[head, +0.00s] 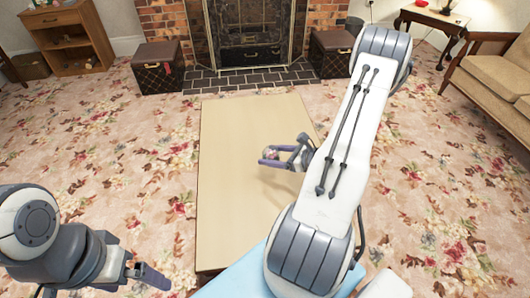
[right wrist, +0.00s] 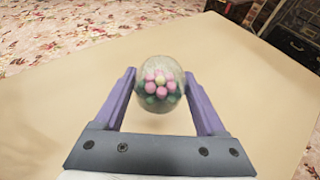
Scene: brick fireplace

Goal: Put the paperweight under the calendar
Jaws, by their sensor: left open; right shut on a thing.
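The paperweight (right wrist: 160,88) is a clear glass ball with pink flowers and green inside. My right gripper (right wrist: 160,90) is shut on it, with one purple finger on each side of the ball. In the head view, my right gripper (head: 268,158) holds the paperweight (head: 270,153) over the middle of the pale table (head: 228,130). How high it is above the top is hard to tell. My left gripper (head: 145,275) is open and empty, low at the left, beside the table's near left edge. I cannot see a calendar in either view; my right arm hides part of the table.
A wooden cabinet (head: 70,38) is at far left, a sofa (head: 500,80) at right. Flowered carpet surrounds the table.

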